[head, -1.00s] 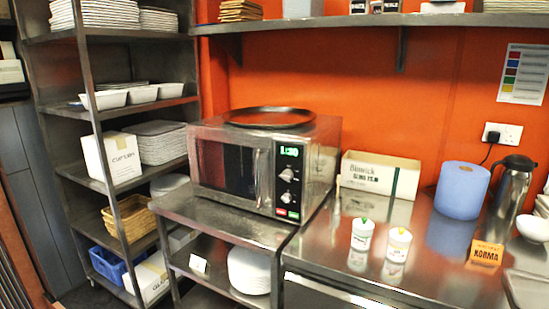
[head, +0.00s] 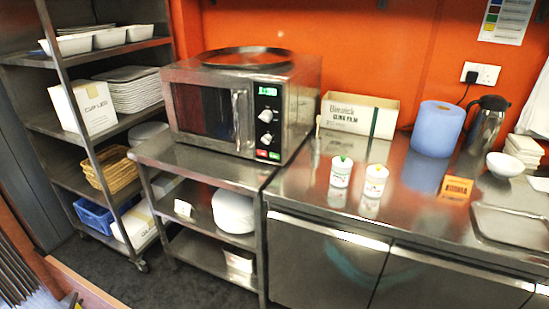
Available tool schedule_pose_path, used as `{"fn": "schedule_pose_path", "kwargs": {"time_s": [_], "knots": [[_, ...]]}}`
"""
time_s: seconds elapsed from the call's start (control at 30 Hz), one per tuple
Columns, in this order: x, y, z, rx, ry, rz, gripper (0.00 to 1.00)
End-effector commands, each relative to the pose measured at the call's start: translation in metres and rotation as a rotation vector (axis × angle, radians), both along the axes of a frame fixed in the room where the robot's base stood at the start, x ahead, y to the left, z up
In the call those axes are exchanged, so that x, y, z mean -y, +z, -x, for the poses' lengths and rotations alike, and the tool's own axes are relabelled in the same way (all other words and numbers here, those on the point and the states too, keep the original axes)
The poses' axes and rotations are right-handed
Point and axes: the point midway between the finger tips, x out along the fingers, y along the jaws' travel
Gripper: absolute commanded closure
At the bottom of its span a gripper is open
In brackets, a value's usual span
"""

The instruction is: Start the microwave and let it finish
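The microwave (head: 219,109) stands on a steel table against the orange wall. It is a steel box with a dark glass door (head: 205,110), which is closed, and a vertical handle (head: 236,119) on the door's right side. Its control panel holds a lit green display (head: 268,91), two round knobs (head: 266,116) and a green and a red button (head: 268,155) at the bottom. The digits are too small to read surely. A round dark tray (head: 246,58) lies on top. My gripper is not in view.
A steel counter (head: 310,190) runs right of the microwave, with two white tubs (head: 341,171), a cling film box (head: 358,116), a blue paper roll (head: 437,128) and a flask (head: 487,124). A loaded shelf rack (head: 75,120) stands left. Dark floor (head: 110,285) shows at the lower left.

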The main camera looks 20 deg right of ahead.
Motion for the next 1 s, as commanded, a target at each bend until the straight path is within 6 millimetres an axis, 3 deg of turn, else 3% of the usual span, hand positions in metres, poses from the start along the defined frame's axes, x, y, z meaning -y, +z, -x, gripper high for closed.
{"fn": "schedule_pose_path", "kwargs": {"time_s": [0.03, 0.27, 1.0], "knots": [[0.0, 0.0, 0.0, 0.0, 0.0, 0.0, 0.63], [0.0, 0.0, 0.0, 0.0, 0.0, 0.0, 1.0], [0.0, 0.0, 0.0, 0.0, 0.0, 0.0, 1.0]]}}
